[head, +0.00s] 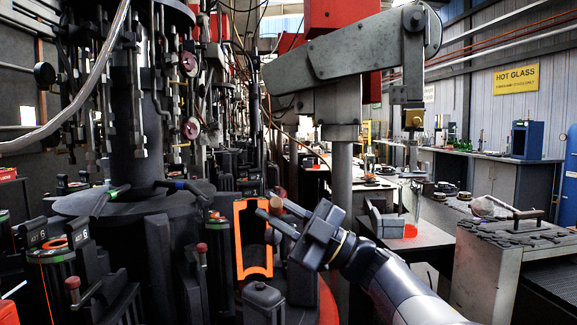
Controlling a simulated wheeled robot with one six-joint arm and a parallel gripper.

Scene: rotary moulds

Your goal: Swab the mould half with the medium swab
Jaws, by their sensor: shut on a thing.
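The mould half (239,245) stands upright in the middle, with a glowing orange rim around a dark cavity. My gripper (276,210) reaches in from the lower right, its fingers pointing left in front of the mould half's right edge. It is shut on the swab (276,202), of which only a small brown part shows between the fingertips. The rest of the swab is hidden or too small to make out. I cannot tell whether the swab touches the mould half.
Black mould holders marked 6 (65,245) stand at the left. A red-tipped lever (201,250) rises left of the mould half, and a dark block (263,300) stands below it. A grey bench (500,255) with dark pieces is at the right. Machinery hangs overhead.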

